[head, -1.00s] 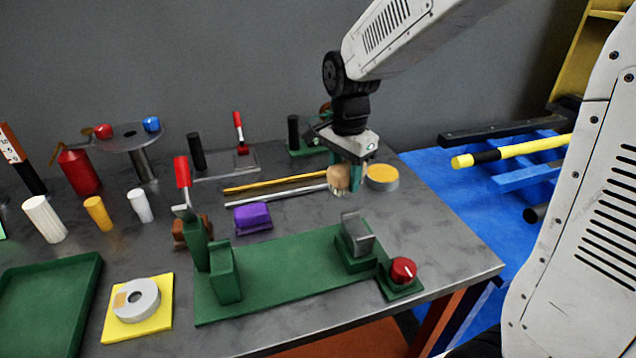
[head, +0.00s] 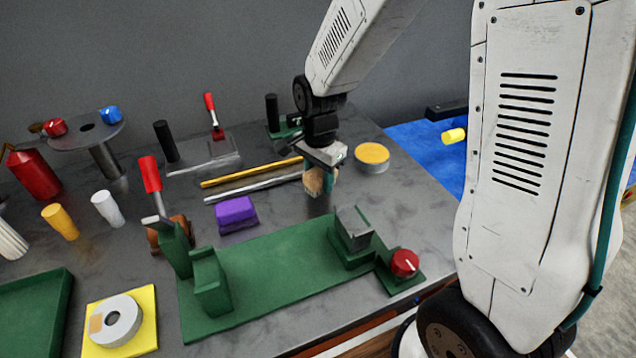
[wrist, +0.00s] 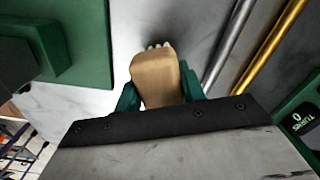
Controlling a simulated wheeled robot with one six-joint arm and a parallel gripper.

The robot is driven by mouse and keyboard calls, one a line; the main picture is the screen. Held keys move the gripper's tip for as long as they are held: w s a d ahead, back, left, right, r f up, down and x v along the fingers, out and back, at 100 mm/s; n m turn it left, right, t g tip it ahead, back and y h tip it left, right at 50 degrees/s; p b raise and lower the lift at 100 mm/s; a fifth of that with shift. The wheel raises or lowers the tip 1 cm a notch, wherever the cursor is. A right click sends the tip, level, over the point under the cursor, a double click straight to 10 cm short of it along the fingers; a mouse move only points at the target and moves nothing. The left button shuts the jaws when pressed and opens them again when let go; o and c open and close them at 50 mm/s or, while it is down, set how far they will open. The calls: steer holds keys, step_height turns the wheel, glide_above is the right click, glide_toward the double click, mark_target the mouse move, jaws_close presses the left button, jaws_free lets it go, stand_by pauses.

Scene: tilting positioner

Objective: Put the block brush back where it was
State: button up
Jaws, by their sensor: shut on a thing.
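The block brush (wrist: 155,80) has a pale wooden body, with a few whitish bristle tips at its far end in the wrist view. My gripper (wrist: 158,97) is shut on it, with a green finger on each side of the wood. In the head view the brush (head: 316,182) hangs beneath my gripper (head: 322,183), near the right ends of the yellow and silver rods. It is just behind the green fixture's grey block. I cannot tell whether the brush touches the table.
A green fixture (head: 270,268) with a red-handled clamp and a red knob (head: 404,263) lies in front. A yellow rod (head: 250,172) and a silver rod (head: 255,188) lie to the left. A round yellow-topped tin (head: 371,158) stands behind right. A purple block (head: 235,212) sits left. Bare table lies right of the brush.

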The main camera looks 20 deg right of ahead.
steer(key=shift+f, duration=0.95)
steer(key=o, duration=0.9)
steer(key=shift+f, duration=0.1)
